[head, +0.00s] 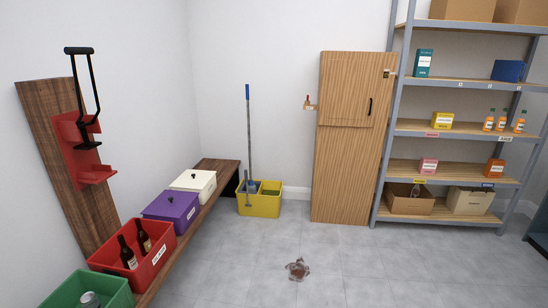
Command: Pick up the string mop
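A long-handled mop (249,135), with a grey pole and a blue top end, stands nearly upright in a yellow bucket (262,209) on the floor by the back wall. Its head is down in the bucket, and I cannot make out its strings. Neither of my grippers is in view.
A low wooden bench (219,166) with coloured bins runs along the left wall. A tall wooden cabinet (345,170) and metal shelves (454,178) stand to the right. A reddish-brown splat (297,269) lies on the otherwise clear tiled floor (390,262).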

